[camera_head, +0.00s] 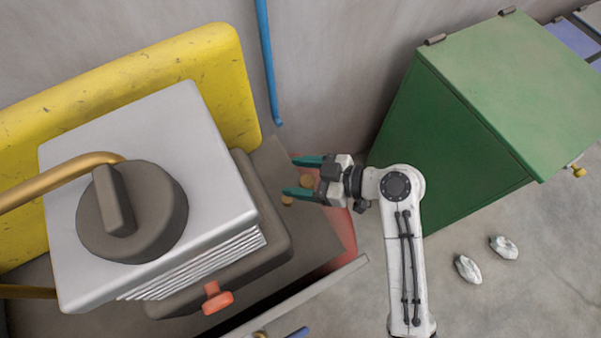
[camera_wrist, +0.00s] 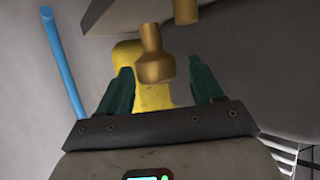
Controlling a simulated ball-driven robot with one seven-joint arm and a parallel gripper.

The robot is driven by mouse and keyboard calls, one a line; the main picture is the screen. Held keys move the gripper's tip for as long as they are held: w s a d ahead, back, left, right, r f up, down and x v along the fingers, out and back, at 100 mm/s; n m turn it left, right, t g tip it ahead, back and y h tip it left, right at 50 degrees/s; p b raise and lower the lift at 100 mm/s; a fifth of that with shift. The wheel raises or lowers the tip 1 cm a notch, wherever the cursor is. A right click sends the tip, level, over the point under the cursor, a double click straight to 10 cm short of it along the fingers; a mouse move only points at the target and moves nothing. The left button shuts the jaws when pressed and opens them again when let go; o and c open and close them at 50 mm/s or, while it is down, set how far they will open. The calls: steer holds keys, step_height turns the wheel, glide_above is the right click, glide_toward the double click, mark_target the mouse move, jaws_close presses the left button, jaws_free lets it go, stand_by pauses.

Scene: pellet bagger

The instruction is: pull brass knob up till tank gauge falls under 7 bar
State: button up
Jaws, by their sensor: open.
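A brass knob (camera_wrist: 154,66) with a flared lower end shows in the wrist view, in the gap between the teal fingers of my gripper (camera_wrist: 161,75). I see no finger touching it. A second brass piece (camera_wrist: 187,10) is above it to the right. In the head view, small brass pieces (camera_head: 306,181) lie between and just beside the fingers of my gripper (camera_head: 290,176), which is open. I cannot tell which brass piece is which across the two views. A red rounded body (camera_head: 342,235), perhaps the tank, is partly hidden behind my gripper. No gauge face is readable.
A grey machine with a dark round knob (camera_head: 150,215) and a red handle (camera_head: 217,299) stands left of my gripper. A green cabinet (camera_head: 460,130) stands close on the right. A blue pipe (camera_head: 268,60) runs down the wall. Two pale lumps (camera_head: 467,269) lie on the floor.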

steer(key=shift+d, duration=0.1)
steer(key=b+v, duration=0.1)
steer(key=v, duration=0.9)
steer(key=shift+d+r, duration=0.2)
steer(key=shift+d, duration=0.1)
steer(key=s+d+f+m+h, duration=0.8)
steer(key=s+d+f+m, duration=0.1)
steer(key=d+f, duration=0.15)
steer(key=s+d+m+g+h, duration=0.1)
steer(key=s+d+m+h, duration=0.4)
steer(key=s+d+m, duration=0.2)
steer(key=s+d, duration=0.2)
steer(key=shift+s+d+f+g+h, duration=0.2)
steer(key=shift+s+f+g+h, duration=0.05)
steer(key=shift+f+g+h, duration=0.05)
steer(key=shift+c, duration=0.5)
